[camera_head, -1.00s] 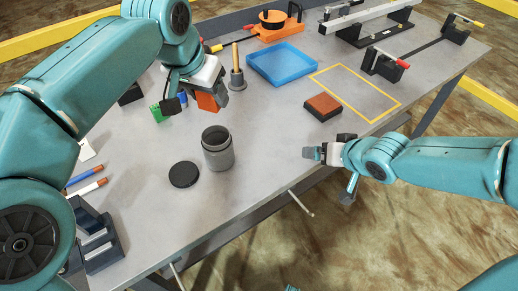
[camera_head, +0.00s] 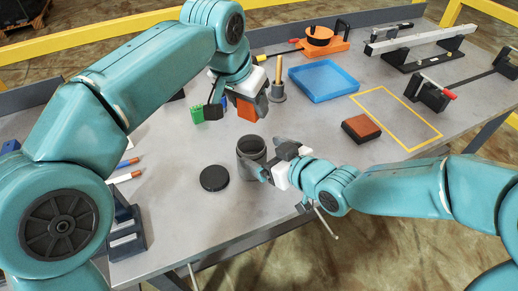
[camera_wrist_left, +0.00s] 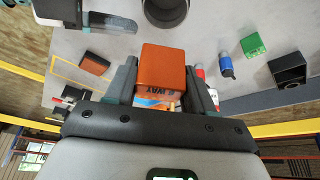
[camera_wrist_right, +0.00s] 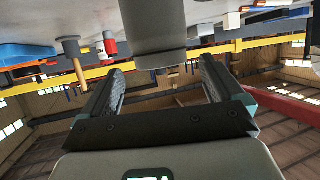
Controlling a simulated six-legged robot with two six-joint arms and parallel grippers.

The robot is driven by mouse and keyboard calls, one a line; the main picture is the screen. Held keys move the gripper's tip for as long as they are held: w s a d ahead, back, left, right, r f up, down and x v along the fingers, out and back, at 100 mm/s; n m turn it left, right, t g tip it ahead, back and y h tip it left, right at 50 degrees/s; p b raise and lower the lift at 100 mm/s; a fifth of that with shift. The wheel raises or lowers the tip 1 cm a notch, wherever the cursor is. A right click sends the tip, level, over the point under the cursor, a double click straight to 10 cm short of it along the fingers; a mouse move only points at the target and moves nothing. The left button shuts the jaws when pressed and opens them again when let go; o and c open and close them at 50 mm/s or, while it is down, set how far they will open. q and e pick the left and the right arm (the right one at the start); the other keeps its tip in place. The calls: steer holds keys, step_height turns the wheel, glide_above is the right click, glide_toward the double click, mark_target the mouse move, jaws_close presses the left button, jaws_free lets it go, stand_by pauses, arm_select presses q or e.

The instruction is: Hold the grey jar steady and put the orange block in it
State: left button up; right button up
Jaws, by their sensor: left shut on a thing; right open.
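The grey jar (camera_head: 250,150) stands upright and open on the table in the head view. It shows at the top of the left wrist view (camera_wrist_left: 166,10) and of the right wrist view (camera_wrist_right: 152,35). The orange block (camera_head: 247,109) is held in my left gripper (camera_head: 250,100), above the table and just behind the jar. In the left wrist view the block (camera_wrist_left: 162,68) sits between both fingers. My right gripper (camera_head: 270,160) is open at the jar's right side. In the right wrist view its fingers (camera_wrist_right: 160,85) are spread with the jar ahead between them; contact is unclear.
A black lid (camera_head: 214,178) lies left of the jar. A blue tray (camera_head: 323,80), a brown-orange block (camera_head: 361,128) and a yellow outline (camera_head: 400,118) are to the right. A green block (camera_head: 197,115) and a peg on a stand (camera_head: 278,88) are behind.

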mark_target(243, 143)
arm_select(q)
steer(key=shift+s+d, duration=0.1)
arm_select(e)
steer(key=shift+x, duration=1.2)
steer(key=shift+w+a+f, duration=0.25)
steer(key=shift+w+a, duration=0.05)
steer(key=shift+w, duration=0.2)
steer(key=shift+s, duration=0.1)
steer(key=c, duration=1)
